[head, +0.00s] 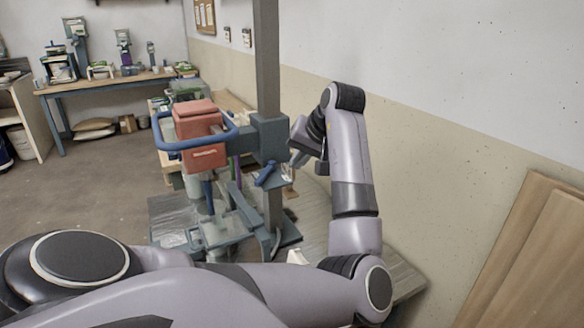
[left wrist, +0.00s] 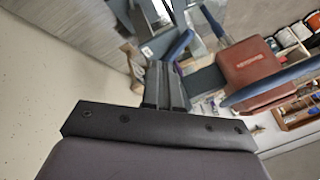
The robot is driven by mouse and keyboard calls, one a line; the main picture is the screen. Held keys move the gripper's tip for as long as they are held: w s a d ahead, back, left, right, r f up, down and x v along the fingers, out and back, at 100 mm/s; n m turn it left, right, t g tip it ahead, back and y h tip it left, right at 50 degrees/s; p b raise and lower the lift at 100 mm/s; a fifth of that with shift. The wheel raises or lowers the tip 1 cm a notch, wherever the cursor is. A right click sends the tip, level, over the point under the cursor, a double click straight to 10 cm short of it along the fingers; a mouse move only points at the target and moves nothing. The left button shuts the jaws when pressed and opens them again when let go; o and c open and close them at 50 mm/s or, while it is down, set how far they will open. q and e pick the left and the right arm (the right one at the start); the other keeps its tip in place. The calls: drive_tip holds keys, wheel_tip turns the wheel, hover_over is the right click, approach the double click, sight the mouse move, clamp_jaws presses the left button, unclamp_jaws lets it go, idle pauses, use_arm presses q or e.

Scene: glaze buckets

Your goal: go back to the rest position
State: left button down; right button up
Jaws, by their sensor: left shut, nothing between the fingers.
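My left gripper (head: 296,160) is beside the grey column of a mixing machine, on its right side in the head view. The left arm reaches across the bottom of that view and bends up to it. In the left wrist view the fingers (left wrist: 164,82) are shut together with nothing between them. The machine's red motor box (head: 200,130) and blue ring handle (head: 165,143) are to the gripper's left. The red box (left wrist: 249,68) also shows in the left wrist view, apart from the fingers. My right gripper is not in view.
The grey column (head: 267,60) stands close to the left gripper and wrist. A plain wall (head: 450,90) is behind the arm, with wooden boards (head: 530,260) leaning at the right. A workbench (head: 110,82) with several devices stands at the back left. The floor (head: 90,185) before it is open.

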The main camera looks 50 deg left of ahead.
use_arm(q)
drive_tip(key=shift+d+r, duration=0.3)
drive_tip(key=shift+r, duration=0.1)
